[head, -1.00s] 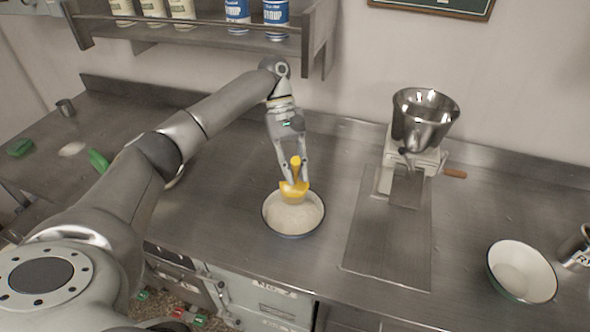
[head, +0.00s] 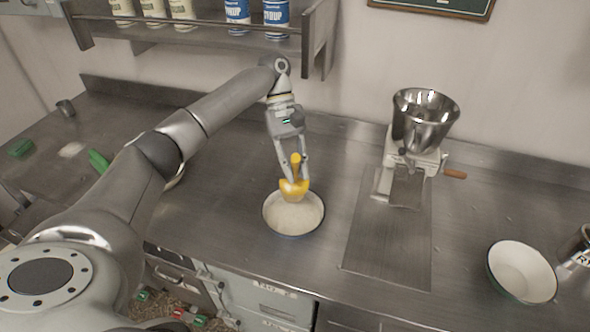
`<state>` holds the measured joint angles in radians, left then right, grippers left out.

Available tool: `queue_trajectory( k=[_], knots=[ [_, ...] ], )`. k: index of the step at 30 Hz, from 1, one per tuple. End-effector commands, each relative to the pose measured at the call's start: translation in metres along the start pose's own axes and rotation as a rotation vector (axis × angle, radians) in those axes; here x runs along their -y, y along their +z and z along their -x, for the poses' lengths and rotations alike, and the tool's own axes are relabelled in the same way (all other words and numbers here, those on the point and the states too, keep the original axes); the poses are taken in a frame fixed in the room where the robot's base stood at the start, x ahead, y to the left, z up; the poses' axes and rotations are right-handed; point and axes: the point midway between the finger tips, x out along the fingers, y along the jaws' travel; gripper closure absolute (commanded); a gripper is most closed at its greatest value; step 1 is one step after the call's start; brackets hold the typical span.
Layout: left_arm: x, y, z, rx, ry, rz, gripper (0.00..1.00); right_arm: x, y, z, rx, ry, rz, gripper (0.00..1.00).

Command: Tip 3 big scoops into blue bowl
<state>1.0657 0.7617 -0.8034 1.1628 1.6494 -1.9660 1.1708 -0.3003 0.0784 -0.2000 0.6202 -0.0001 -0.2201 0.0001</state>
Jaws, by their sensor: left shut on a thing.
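My left gripper (head: 294,177) is shut on a yellow scoop (head: 294,188), held over the back part of a bowl with a dark bluish rim (head: 266,222). White powder (head: 296,215) fills much of this bowl. The scoop's lower part is at or just above the powder; I cannot tell whether it touches or what it holds. A second bowl, cream inside and greenish outside (head: 523,272), stands at the right of the counter. Part of another round dish (head: 177,180) shows behind my left arm. My right gripper is not in view.
A grinder with a steel hopper (head: 425,120) stands on the counter (head: 225,215) right of the middle bowl. A steel cup (head: 575,252) stands at the far right. A shelf with cans (head: 276,15) hangs above. The counter between bowl and grinder is clear.

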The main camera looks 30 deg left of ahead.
Motion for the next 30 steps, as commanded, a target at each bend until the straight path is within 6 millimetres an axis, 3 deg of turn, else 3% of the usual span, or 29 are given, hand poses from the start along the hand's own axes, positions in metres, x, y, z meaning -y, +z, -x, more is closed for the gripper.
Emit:
queue_trajectory(
  k=[5,11,30],
  knots=[
    [-0.002,0.009,0.015,-0.001,0.003,-0.003,1.00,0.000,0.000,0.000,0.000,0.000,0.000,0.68],
    [-0.002,0.012,0.019,-0.036,0.003,-0.008,1.00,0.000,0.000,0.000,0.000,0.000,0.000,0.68],
    [-0.003,0.018,0.028,-0.484,0.051,-0.084,1.00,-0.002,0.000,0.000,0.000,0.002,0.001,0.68]
  ],
)
